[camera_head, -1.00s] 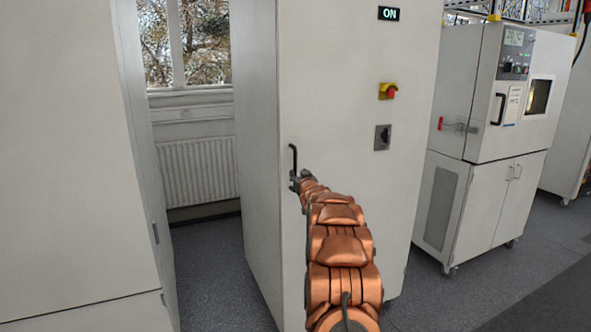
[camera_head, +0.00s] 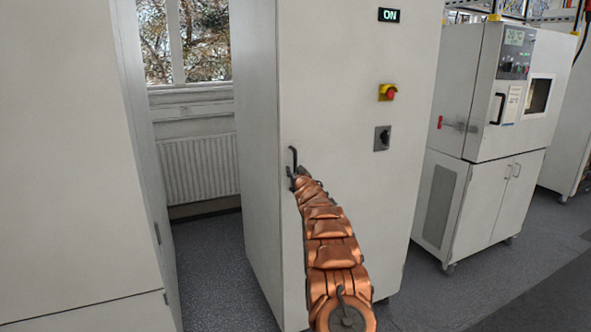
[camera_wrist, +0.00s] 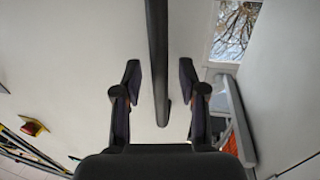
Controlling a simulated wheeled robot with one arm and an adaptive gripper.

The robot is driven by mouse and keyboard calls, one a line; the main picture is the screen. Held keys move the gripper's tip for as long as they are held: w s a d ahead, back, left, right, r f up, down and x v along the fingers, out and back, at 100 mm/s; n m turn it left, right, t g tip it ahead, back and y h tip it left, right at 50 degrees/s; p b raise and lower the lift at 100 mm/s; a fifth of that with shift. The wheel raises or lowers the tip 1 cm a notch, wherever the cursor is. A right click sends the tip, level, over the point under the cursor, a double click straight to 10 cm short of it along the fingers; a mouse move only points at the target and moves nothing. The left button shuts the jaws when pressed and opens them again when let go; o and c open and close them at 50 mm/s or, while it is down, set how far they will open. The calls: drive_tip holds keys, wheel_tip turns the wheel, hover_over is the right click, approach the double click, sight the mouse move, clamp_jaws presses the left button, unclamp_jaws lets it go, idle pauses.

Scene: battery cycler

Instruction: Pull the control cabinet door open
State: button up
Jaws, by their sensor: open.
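The control cabinet door (camera_head: 335,65) is a tall pale panel, closed against its body in the head view. Its dark bar handle (camera_head: 293,157) is upright at the door's left edge. In the wrist view the handle (camera_wrist: 158,60) runs down from the top, and its end lies between the two fingers. My gripper (camera_wrist: 159,85) is open, with one finger on each side of the handle and a visible gap to each. In the head view my gripper (camera_head: 294,180) is at the handle's lower part, and my arm hides some of the door below it.
A red-and-yellow switch (camera_head: 388,92), a dark rotary switch (camera_head: 382,138) and an ON sign (camera_head: 389,14) are on the door. Another pale cabinet (camera_head: 70,150) stands at left, with a floor gap between. A test chamber (camera_head: 490,110) stands at right.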

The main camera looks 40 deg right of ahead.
drive_tip(key=shift+w+d, duration=0.1)
drive_tip(key=shift+w, duration=0.1)
idle(0.3)
clamp_jaws()
idle(0.5)
